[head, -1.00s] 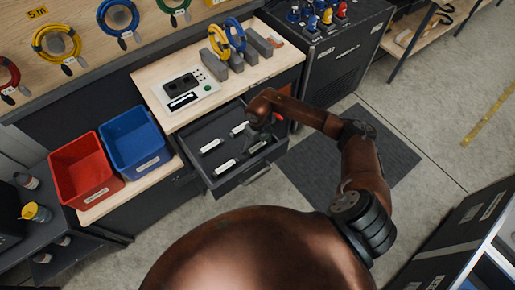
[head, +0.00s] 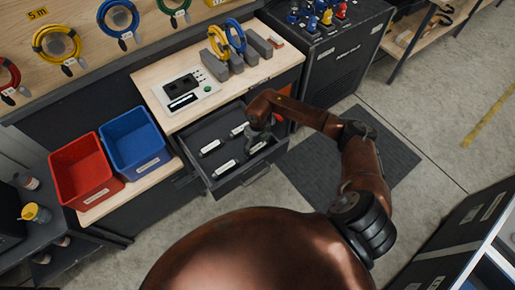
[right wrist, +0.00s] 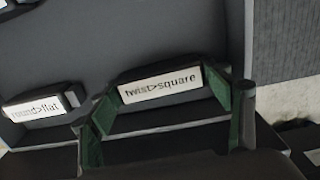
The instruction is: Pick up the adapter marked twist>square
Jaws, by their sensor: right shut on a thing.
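The adapter marked twist>square (right wrist: 160,84) is a dark piece with a white label. In the right wrist view it sits between the two green-padded fingers of my right gripper (right wrist: 163,97), which is shut on it. In the head view this adapter (head: 258,148) is at the right side of the open drawer (head: 224,186), partly hidden by my right gripper (head: 257,138). Whether it is clear of the drawer floor I cannot tell. My left gripper is not in view.
The drawer's front wall and handle (head: 256,176) are near the gripper. A worktop (head: 212,106) stands behind, with red (head: 82,172) and blue (head: 136,141) bins left.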

